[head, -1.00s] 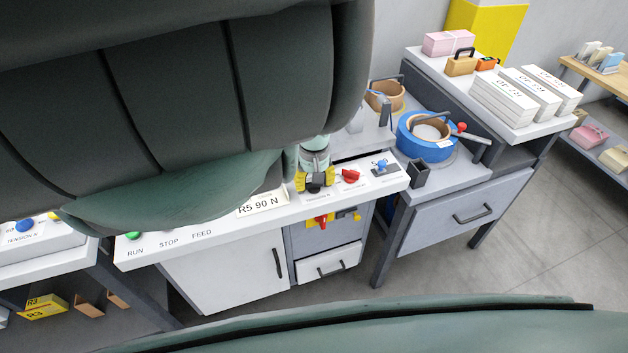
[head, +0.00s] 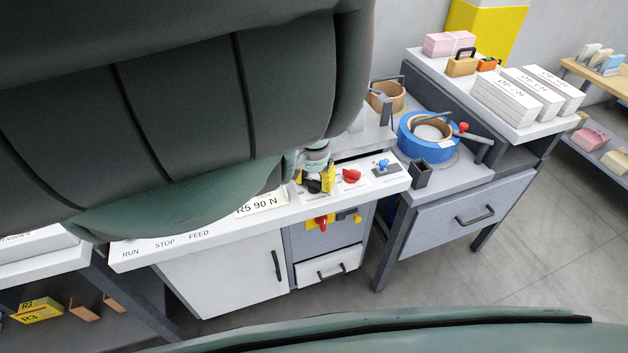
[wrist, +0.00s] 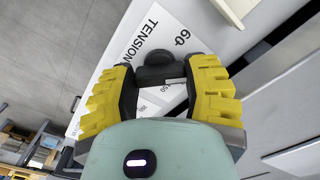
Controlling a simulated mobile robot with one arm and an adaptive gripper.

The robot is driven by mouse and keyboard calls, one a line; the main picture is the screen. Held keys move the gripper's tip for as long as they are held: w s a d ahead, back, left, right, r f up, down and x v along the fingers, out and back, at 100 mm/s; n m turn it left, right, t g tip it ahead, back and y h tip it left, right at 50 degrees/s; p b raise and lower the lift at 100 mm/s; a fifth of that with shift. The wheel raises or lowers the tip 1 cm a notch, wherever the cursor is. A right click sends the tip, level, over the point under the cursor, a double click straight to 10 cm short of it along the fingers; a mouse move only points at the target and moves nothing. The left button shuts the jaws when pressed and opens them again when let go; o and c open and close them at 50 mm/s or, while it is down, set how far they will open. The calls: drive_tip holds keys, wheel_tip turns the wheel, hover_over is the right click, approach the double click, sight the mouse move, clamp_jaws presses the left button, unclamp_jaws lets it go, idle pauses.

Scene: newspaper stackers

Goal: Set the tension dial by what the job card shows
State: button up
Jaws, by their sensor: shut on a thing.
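The tension dial (wrist: 154,60) is a black knob between my yellow-padded fingers in the wrist view, with "TENSION" and "60" printed on the white panel beside it. My gripper (wrist: 166,72) is shut on the knob. In the head view my gripper (head: 317,181) is at the desk's right part, left of a red knob, and it hides the dial. The dial's pointer and most of its scale are covered, so its setting cannot be read. The job card (head: 262,203) reads "R5 90 N" and lies on the desk left of my gripper, partly behind my arm.
A red knob (head: 351,175) and a blue-topped switch (head: 383,165) are close right of my gripper. Below the desk edge is a red handle (head: 321,222).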

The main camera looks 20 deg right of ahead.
idle(0.3)
drive_tip(key=o, duration=1.2)
